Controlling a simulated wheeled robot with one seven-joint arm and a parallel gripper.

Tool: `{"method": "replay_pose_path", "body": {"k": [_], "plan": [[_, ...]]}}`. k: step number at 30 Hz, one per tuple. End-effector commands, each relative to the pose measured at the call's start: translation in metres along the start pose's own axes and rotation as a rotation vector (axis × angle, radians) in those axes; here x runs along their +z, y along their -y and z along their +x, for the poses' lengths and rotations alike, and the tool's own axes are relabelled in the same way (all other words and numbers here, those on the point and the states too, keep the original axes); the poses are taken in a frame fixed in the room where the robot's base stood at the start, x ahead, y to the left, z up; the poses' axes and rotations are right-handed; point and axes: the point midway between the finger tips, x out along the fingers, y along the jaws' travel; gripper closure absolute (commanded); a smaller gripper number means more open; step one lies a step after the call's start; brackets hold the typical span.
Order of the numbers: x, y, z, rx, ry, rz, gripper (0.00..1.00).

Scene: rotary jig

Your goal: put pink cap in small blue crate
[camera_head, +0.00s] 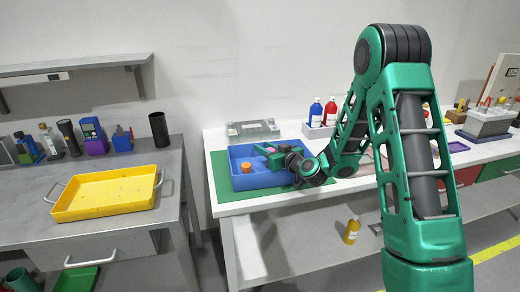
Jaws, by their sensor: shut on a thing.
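The small blue crate (264,180) sits on a green mat on the white table. My gripper (268,153), with green fingers, reaches in from the right over the crate. It is shut on the pink cap (270,149), of which only a small pink patch shows between the fingers. The fingers and wrist hide most of the cap and part of the crate's right side. I cannot tell how high the cap is above the crate floor.
An orange cap (246,167) is inside the crate at the left. A clear case (252,130) lies behind it. Red and blue bottles (316,112) stand at the back. A yellow tray (105,192) is on the separate grey bench at left.

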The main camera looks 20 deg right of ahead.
Motion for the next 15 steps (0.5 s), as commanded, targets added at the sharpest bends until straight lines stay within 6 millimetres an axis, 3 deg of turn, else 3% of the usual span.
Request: {"method": "replay_pose_path", "body": {"k": [4,5,7,15], "plan": [[0.0019,0.0005,0.0005,-0.001,0.000,-0.001,0.93],[0.0020,0.0007,0.0005,-0.001,0.001,-0.001,0.70],[0.0024,0.0010,0.0006,-0.002,0.001,0.000,0.53],[0.0031,0.0020,0.0007,-0.003,0.003,0.000,0.53]]}}
